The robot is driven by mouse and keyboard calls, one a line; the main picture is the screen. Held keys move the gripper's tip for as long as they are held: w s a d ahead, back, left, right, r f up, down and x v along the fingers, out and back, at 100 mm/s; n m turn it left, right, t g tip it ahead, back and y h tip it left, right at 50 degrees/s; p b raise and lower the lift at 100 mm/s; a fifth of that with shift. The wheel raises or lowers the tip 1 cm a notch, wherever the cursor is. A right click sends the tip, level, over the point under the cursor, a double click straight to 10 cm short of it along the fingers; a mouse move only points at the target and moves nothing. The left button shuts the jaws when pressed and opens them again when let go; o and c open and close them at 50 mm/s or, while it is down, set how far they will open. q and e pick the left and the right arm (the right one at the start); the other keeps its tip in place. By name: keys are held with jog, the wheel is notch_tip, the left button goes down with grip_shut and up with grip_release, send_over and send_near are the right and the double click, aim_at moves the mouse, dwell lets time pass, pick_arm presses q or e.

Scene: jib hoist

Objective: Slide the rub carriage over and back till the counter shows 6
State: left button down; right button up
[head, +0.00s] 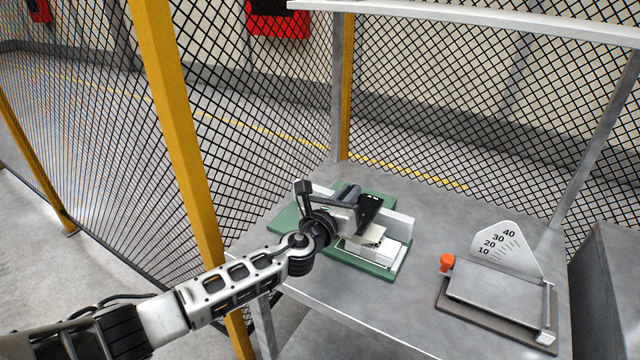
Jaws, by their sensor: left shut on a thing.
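The rub rig has a green base (372,268) with white rails and walls, standing on the grey table. My left arm reaches over it from the left. My left gripper (368,222) is shut on the rub carriage (375,238), a small pale block that shows just below the jaws, above the white bed. The gripper and wrist hide much of the carriage and the middle of the rig. I cannot make out a counter or any number on it. My right gripper is not in view.
A grey plate device (497,297) with an orange knob (447,262) and a white scale marked 10 to 40 (508,248) stands at the table's right. Bare table lies between. A yellow post (178,130) and mesh fence stand close beside my left arm.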

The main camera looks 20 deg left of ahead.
pick_arm(q)
jog(key=shift+s+d, duration=0.25)
jog(key=shift+d, duration=0.95)
jog(key=c, duration=1.5)
grip_release()
jog(key=shift+d, duration=0.15)
jog(key=shift+o, duration=0.2)
jog(key=shift+s, duration=0.3)
jog(key=s+a, duration=0.3)
jog(key=s, duration=1.2)
